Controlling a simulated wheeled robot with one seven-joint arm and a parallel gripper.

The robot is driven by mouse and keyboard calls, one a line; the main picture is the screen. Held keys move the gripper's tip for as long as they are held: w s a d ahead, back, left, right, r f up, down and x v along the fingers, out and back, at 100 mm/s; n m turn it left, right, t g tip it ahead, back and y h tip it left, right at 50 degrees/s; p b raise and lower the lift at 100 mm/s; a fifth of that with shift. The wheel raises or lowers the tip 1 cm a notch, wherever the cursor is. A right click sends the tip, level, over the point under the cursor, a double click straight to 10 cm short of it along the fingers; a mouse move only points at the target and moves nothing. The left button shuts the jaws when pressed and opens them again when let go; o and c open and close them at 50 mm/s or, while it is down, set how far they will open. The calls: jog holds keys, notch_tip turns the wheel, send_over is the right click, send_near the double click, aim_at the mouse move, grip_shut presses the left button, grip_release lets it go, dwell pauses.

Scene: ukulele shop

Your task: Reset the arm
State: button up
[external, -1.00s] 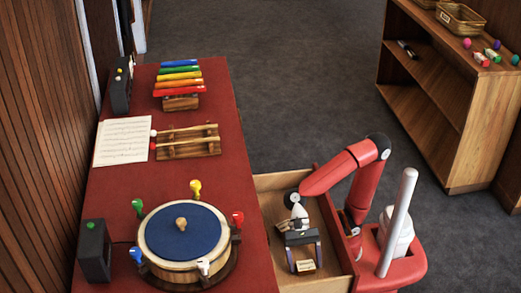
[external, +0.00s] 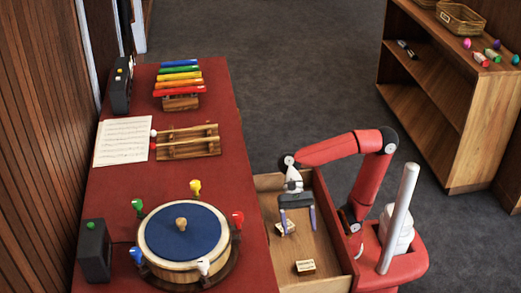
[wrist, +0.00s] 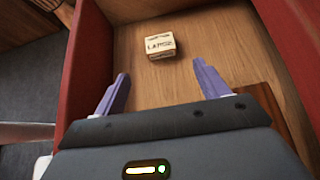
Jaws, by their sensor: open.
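My red arm reaches over the open drawer (external: 328,238), whose wooden floor is mostly bare. My gripper (external: 298,230) hangs over it with the purple fingers pointing down, apart and empty. A small pale wooden block (external: 305,268) lies on the drawer floor, nearer the camera than my gripper. A second small block (external: 286,229) shows behind the left finger, partly hidden. In the wrist view, my open gripper (wrist: 161,70) has one block with dark lettering (wrist: 160,47) ahead of the fingertips, with no contact. Which of the two blocks this is, I cannot tell.
The red counter (external: 215,190) left of the drawer holds a blue-topped drum (external: 182,236), mallets on a rack (external: 188,141), a sheet of music (external: 122,141) and a xylophone (external: 179,80). A wooden shelf (external: 430,95) stands right. Grey floor between is clear.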

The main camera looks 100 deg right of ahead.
dwell(0.3)
jog(key=s+d+n+h+p, duration=0.1)
jog(key=d+n+p, duration=0.1)
jog(key=d+n+t+h+p, duration=0.1)
jog(key=d+n+h+p, duration=0.1)
jog(key=d, duration=0.1)
jog(key=s+d+f+n+t+h+p, duration=0.1)
jog(key=d+n+h+p, duration=0.1)
jog(key=n, duration=0.1)
jog(key=shift+s+d, duration=0.2)
jog(key=shift+s, duration=0.1)
jog(key=d+n+t+h+p, duration=0.1)
jog(key=d+n+h, duration=0.1)
jog(key=d+n, duration=0.1)
jog(key=s+d+n+t+h+p, duration=0.1)
jog(key=d+n+p, duration=0.1)
jog(key=d+n, duration=0.1)
jog(key=d+n+t+h+p, duration=0.1)
jog(key=d+n+h+p, duration=0.1)
jog(key=d+n, duration=0.1)
jog(key=shift+s+d+r+n+t+h, duration=0.2)
jog(key=shift+r+n+t+h, duration=0.1)
jog(key=shift+r, duration=0.05)
jog(key=shift+d+n+h, duration=0.3)
jog(key=shift+d+n, duration=0.25)
jog(key=shift+n, duration=0.05)
jog(key=shift+c, duration=0.2)
